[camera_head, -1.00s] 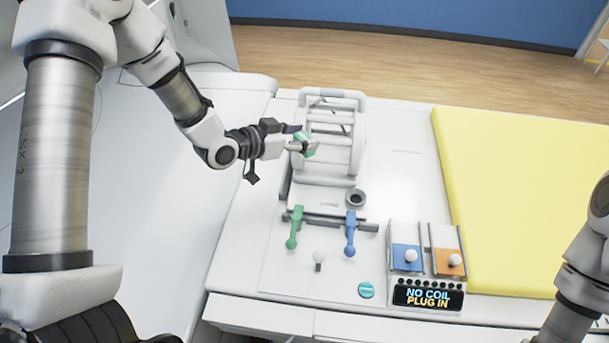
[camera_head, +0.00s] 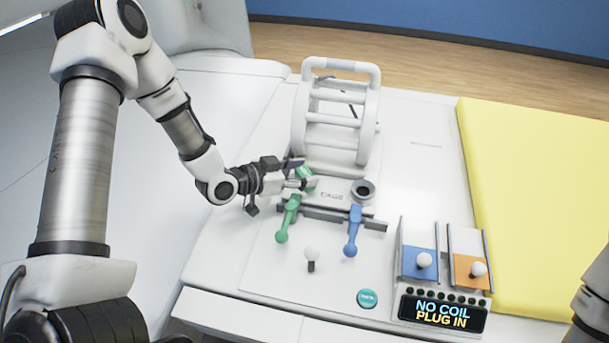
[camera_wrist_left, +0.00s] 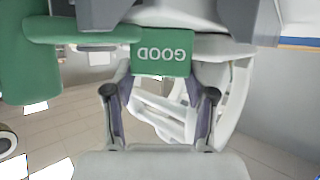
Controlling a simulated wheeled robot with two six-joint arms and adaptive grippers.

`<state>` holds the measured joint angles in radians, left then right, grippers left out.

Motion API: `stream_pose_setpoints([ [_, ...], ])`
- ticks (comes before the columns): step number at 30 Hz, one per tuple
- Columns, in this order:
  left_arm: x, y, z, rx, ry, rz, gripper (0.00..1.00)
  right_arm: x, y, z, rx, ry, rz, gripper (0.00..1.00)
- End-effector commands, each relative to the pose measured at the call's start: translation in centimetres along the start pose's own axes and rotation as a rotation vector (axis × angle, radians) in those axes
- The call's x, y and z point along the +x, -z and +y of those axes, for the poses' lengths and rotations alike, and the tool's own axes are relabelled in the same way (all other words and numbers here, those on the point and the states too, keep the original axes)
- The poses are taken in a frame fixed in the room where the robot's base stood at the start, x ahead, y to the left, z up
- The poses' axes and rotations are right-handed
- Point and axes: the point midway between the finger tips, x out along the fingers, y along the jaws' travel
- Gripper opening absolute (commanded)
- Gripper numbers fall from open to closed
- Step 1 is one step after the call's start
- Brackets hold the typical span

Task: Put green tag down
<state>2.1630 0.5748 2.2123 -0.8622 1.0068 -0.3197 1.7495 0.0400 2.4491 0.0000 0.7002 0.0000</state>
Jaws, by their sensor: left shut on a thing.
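My left gripper (camera_head: 298,173) is shut on the green tag (camera_head: 306,178), close to the near end of the white coil cage (camera_head: 337,120). The tag also shows in the left wrist view (camera_wrist_left: 162,52), between the fingertips, with the word GOOD upside down. The green lever (camera_head: 288,218) is just below the gripper in the head view, and a green part also fills the upper left of the wrist view. Whether the tag touches anything below cannot be told. Only a piece of my right arm shows at the right edge; its gripper is out of view.
A blue lever (camera_head: 353,230) and a dark ring (camera_head: 363,189) are right of the tag. A white knob (camera_head: 311,255) and a teal button (camera_head: 367,298) are nearer. A box with blue and orange slots has a display (camera_head: 442,312) reading NO COIL PLUG IN. A yellow mat (camera_head: 540,190) lies right.

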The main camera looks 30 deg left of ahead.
Motion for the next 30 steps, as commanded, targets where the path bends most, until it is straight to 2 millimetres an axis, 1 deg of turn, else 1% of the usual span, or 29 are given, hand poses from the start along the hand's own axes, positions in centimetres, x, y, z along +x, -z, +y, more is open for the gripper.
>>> stream_pose_setpoints([
  [1,0.0,-0.2,0.1,-0.003,-0.002,-0.007,0.15,-0.1,0.0,0.0,0.0,0.0,0.0,0.4],
  [2,0.0,-0.2,0.1,-0.003,-0.002,-0.007,0.62,-0.1,0.0,0.0,0.0,0.0,0.0,0.4],
  [3,0.0,-0.2,0.1,-0.003,-0.002,-0.007,0.77,-0.1,0.0,0.0,0.0,0.0,0.0,0.4],
  [4,-0.1,-0.2,0.1,-0.003,-0.002,-0.007,0.8,-0.1,0.0,0.0,0.0,0.0,-0.001,0.4],
  [13,-0.1,-0.1,0.1,-0.003,-0.002,-0.005,0.8,-0.1,0.0,0.0,0.0,0.0,0.0,0.4],
  [17,-0.9,0.0,-0.1,-0.006,0.002,-0.003,0.8,-0.2,0.0,0.0,0.0,0.0,0.0,0.4],
  [21,-3.1,0.1,-0.1,-0.01,0.002,0.0,0.8,-0.4,0.0,0.0,0.0,0.0,-0.001,0.4],
  [26,-6.0,0.4,0.0,-0.011,0.002,0.002,0.8,-1.4,0.0,0.0,0.0,0.0,-0.001,0.4],
  [30,-8.4,0.6,-0.1,-0.012,0.004,-0.001,0.8,-3.0,0.0,0.0,0.0,0.0,0.0,0.4],
])
